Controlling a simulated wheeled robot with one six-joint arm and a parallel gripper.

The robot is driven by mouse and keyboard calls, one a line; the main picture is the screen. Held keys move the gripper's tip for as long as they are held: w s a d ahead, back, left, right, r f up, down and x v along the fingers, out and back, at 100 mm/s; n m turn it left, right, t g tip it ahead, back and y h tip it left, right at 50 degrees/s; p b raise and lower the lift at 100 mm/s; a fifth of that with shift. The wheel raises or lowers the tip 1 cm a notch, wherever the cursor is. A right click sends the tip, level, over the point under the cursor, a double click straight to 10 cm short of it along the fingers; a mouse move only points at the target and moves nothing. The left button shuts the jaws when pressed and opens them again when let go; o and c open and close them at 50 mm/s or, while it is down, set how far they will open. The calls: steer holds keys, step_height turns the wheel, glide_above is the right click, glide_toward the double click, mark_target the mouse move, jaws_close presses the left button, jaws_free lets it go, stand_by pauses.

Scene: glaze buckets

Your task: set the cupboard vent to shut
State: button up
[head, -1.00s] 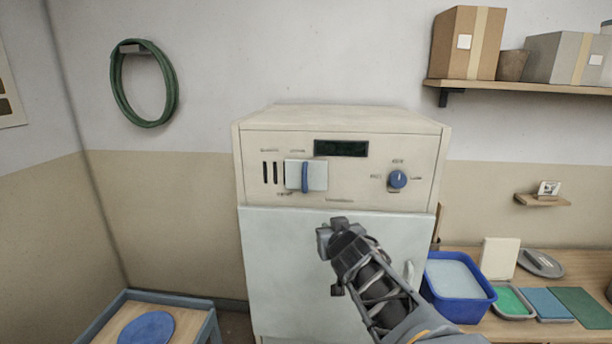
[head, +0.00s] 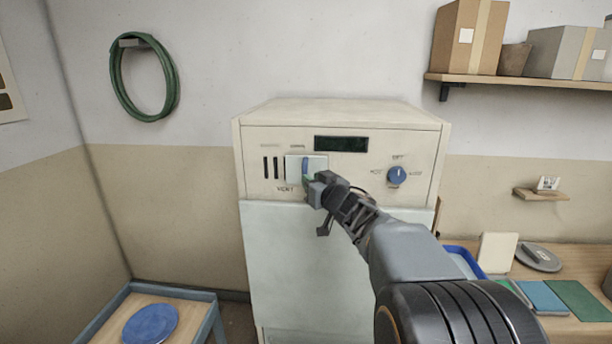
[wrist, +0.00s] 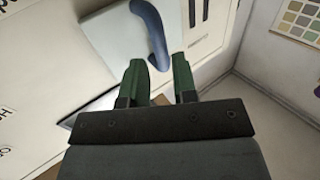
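The cupboard vent is a pale sliding plate (head: 320,163) with an upright blue handle (head: 305,165), on the upper left of the cream cupboard's front. Dark slots (head: 271,168) show uncovered to the left of the plate. My gripper (head: 309,180) is at the lower part of the handle and hides its lower end. In the wrist view the two green fingers (wrist: 158,74) are apart, with the end of the blue handle (wrist: 151,32) at the gap between their tips. I cannot tell whether they touch it. The slots (wrist: 196,12) also show there.
A blue knob (head: 397,175) and a dark display (head: 341,144) share the panel. The pale cupboard door (head: 275,260) is below. A worktable with a blue tub (head: 460,251) is at right, partly behind my arm. A low stand with a blue disc (head: 150,325) is at left.

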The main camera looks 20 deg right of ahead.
steer(key=shift+w+a, duration=0.2)
steer(key=shift+w, duration=2.1)
jaws_close()
